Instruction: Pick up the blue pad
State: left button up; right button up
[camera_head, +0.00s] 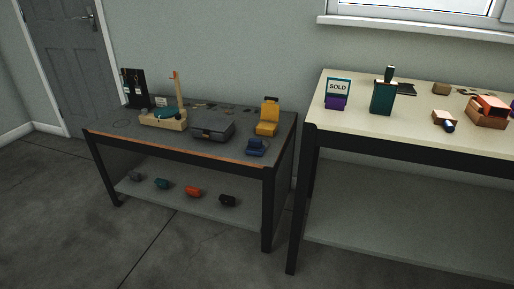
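A small blue object (257,147), which may be the blue pad, sits at the front right corner of the dark table (180,150). It looks like a low block with a raised back part; its details are too small to tell. A yellow object (267,116) of similar shape but larger stands just behind it. A dark grey case (212,131) lies to its left. Neither of my grippers is in view.
A cream-topped table (420,137) stands to the right, bearing a SOLD sign (338,87), a green box (383,97) and an orange-and-tan block (488,111). Several small blocks lie on the dark table's lower shelf (218,212). Floor (60,220) in front is clear.

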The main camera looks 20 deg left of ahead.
aim_at(255, 147)
jog(key=i+j+z, duration=0.2)
jog(key=j, duration=0.2)
jog(key=i+j+z, duration=0.15)
jog(key=j, duration=0.25)
jog(key=j+z, duration=0.2)
jog(key=j, duration=0.2)
jog(key=i, duration=0.05)
